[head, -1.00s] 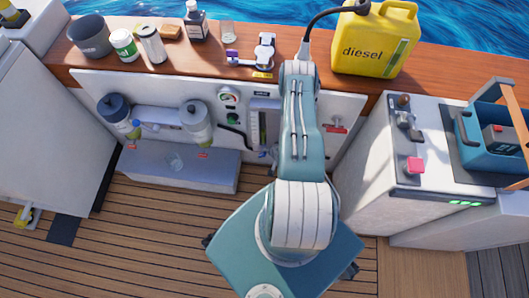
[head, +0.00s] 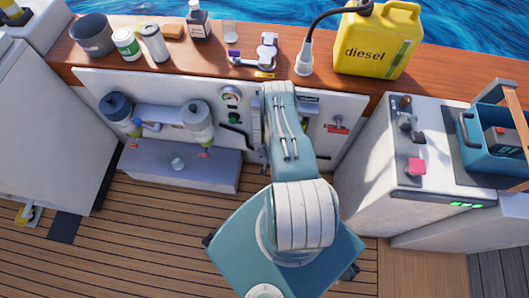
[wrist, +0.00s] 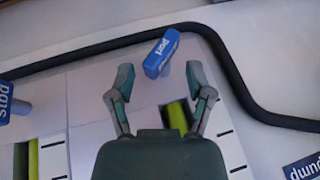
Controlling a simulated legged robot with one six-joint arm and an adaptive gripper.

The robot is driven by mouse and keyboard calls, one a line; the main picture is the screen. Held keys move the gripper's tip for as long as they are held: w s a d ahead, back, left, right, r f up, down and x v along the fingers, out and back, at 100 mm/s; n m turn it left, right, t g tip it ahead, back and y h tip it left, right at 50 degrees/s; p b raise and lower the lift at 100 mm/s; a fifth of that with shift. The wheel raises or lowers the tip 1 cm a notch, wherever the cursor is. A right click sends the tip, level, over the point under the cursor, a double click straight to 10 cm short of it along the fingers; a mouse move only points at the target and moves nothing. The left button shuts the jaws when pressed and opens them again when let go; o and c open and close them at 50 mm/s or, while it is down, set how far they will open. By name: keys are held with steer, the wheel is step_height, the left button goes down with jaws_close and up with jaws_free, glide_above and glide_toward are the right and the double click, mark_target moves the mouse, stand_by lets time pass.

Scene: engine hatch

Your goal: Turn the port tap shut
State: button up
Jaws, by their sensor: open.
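The port tap (wrist: 162,54) is a blue lever handle with white lettering on a grey stem, at the upper middle of the wrist view. It sits tilted, just beyond my gripper (wrist: 158,82). The two fingers are spread, one on each side and nearer the camera, with nothing between their tips. They look apart from the handle. A second blue tap (wrist: 4,104) is cut off at the left edge. In the head view my arm hides the taps and my gripper against the white panel.
A black hose (wrist: 235,75) bends around the tap at the right. Yellow-green gauge strips (wrist: 33,158) show below. A blue pump label (wrist: 302,168) is at lower right. In the head view, two filter canisters (head: 197,122) hang left of my arm; a yellow diesel can (head: 376,40) stands above.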

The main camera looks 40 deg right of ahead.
steer(key=shift+x, duration=0.95)
